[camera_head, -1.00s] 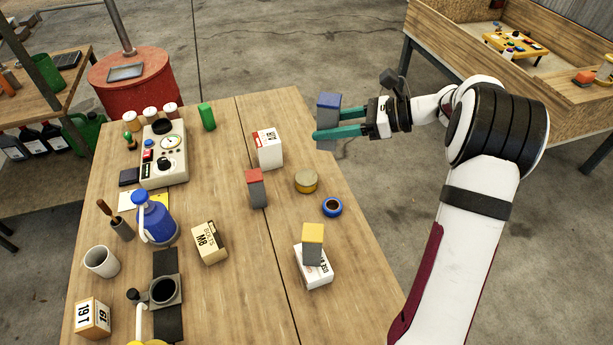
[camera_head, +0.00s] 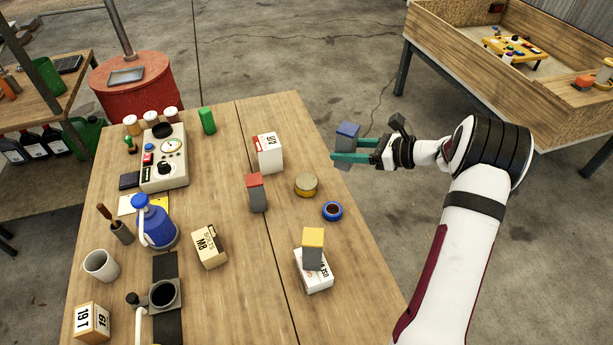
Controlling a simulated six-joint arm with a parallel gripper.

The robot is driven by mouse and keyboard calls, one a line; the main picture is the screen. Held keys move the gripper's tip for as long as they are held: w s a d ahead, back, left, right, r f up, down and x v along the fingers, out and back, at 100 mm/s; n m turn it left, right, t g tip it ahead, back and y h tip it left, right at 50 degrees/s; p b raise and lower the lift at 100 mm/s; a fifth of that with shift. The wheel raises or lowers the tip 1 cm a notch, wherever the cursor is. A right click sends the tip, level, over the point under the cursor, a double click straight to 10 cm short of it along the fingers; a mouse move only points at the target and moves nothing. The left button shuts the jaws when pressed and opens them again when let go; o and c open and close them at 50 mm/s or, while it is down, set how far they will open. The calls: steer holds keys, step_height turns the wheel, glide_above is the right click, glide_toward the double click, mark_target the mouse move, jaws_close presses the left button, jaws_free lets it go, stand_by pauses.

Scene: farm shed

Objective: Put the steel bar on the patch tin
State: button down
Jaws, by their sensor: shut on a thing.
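My gripper (camera_head: 350,154) is shut on a grey steel bar with a blue top (camera_head: 347,131), held upright in the teal fingers. The fingers hide its middle. Gripper and bar appear just beyond the table's right edge, behind and to the right of a low round tin (camera_head: 306,184) with a yellowish lid, probably the patch tin. The tin's lid is bare. A similar bar with a red top (camera_head: 256,192) stands left of the tin. Another with a yellow top (camera_head: 312,248) stands on a white box (camera_head: 317,281) nearer the front.
A blue ring-shaped roll (camera_head: 332,211) lies just in front of the tin. A tall white box (camera_head: 267,152) stands behind and left of it. A bolt box (camera_head: 209,246), blue bottle (camera_head: 158,225) and meter box (camera_head: 163,157) occupy the left half of the wooden table (camera_head: 232,312).

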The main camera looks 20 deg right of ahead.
steer(key=x, duration=0.3)
steer(key=f+x, duration=0.1)
steer(key=x, duration=0.3)
steer(key=s+x, duration=0.1)
steer(key=x, duration=0.2)
steer(key=shift+w+a+f, duration=0.15)
steer(key=shift+a+f, duration=0.15)
steer(key=shift+f, duration=0.05)
steer(key=shift+w+a+f, duration=0.15)
steer(key=shift+f, duration=0.95)
steer(key=shift+w+a+f, duration=0.1)
steer(key=shift+f, duration=1)
steer(key=shift+c, duration=1.6)
jaws_free()
steer(key=shift+f, duration=0.1)
